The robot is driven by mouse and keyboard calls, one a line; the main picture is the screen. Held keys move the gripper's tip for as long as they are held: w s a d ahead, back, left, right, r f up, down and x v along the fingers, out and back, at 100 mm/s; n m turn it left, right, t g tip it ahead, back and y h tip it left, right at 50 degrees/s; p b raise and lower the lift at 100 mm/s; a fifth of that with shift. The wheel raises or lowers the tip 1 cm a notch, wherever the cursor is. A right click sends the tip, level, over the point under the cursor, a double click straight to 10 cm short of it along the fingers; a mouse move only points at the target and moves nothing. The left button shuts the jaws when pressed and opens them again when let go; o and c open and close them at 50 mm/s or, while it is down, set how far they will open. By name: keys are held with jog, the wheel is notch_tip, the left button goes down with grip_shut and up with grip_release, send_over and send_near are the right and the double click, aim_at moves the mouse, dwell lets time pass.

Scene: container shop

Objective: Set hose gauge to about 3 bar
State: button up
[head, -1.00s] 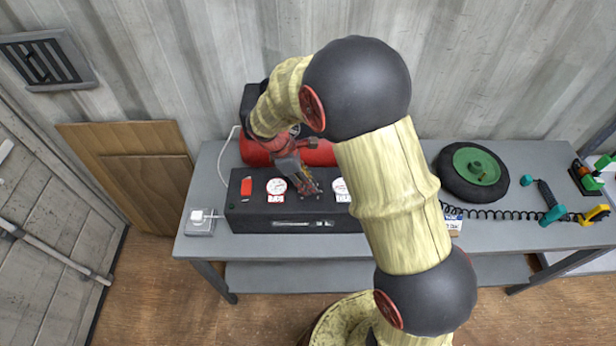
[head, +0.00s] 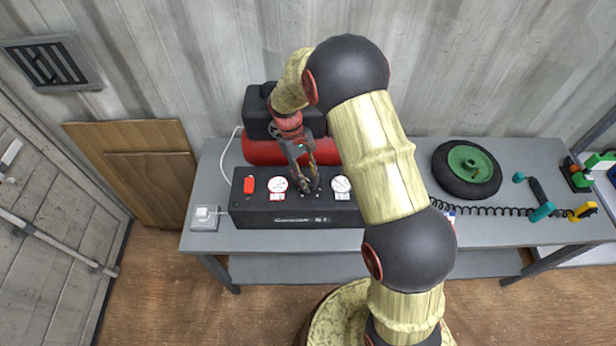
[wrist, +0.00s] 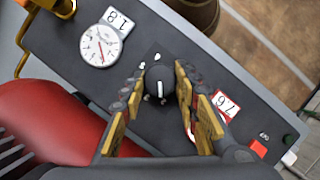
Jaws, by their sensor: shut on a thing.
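My gripper (wrist: 160,100) is shut on a black round knob (wrist: 160,82) with a white pointer line, on the top of the dark compressor panel. In the head view my gripper (head: 306,186) stands over the panel between two dials, and its fingers hide most of the knob. The white-labelled hose gauge (wrist: 100,45) has a red needle, and its display (wrist: 118,19) seems to read 1.8. It also shows in the head view (head: 341,184), right of the gripper. The red-labelled gauge (head: 278,184) is on the left; its display (wrist: 226,104) seems to read 7.6.
The panel box (head: 290,220) stands on a grey bench (head: 490,230) before a red tank (head: 262,152). A red switch (head: 249,184) is at its left. A wheel (head: 467,168), coiled hose and tools lie to the right. A socket box (head: 204,217) sits left.

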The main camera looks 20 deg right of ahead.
jog(key=m+y, duration=0.1)
jog(key=m, duration=0.1)
jog(key=m+p, duration=0.1)
jog(key=m, duration=0.1)
jog(key=shift+d+m+y, duration=0.2)
jog(key=shift+m+y, duration=0.1)
jog(key=shift+y, duration=0.1)
jog(key=shift+m+y+p, duration=0.35)
jog(key=shift+m+y, duration=0.25)
jog(key=shift+m, duration=0.9)
jog(key=o, duration=1.2)
jog(key=shift+c, duration=0.2)
jog(key=shift+r, duration=0.1)
jog(key=v, duration=1.1)
jog(key=shift+w+r, duration=0.25)
jog(key=shift+r, duration=0.1)
jog(key=shift+w+d, duration=0.1)
jog(key=shift+d, duration=0.05)
